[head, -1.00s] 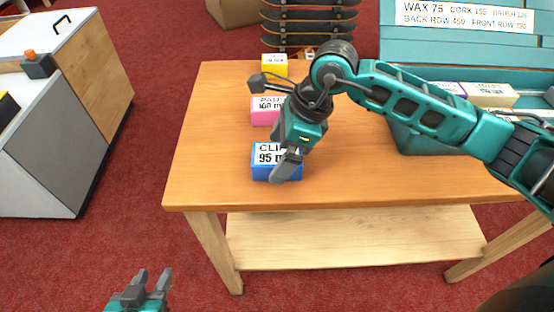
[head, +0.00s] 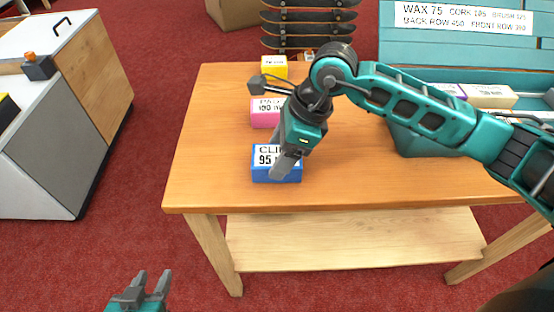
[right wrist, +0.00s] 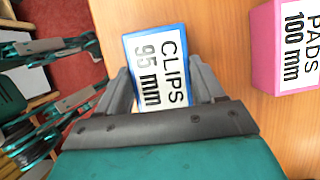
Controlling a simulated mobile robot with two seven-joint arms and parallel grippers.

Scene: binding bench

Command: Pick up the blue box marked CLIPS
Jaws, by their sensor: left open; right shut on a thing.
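The blue box marked CLIPS 95 mm (head: 263,172) sits on the wooden table near its front left edge. My right gripper (head: 279,170) reaches down over it from the right. In the right wrist view the CLIPS box (right wrist: 160,70) lies between the two fingers, and the gripper (right wrist: 160,90) is shut on it. The box looks still on the tabletop. My left gripper (head: 146,287) is open and empty, low at the left of the head view, over the red floor and away from the table.
A pink PADS box (head: 264,113) stands behind the blue box, and a yellow box (head: 273,67) farther back. A teal bin (head: 425,140) with more boxes is at the right. A grey and wooden cabinet (head: 100,95) stands left. The table's front left is clear.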

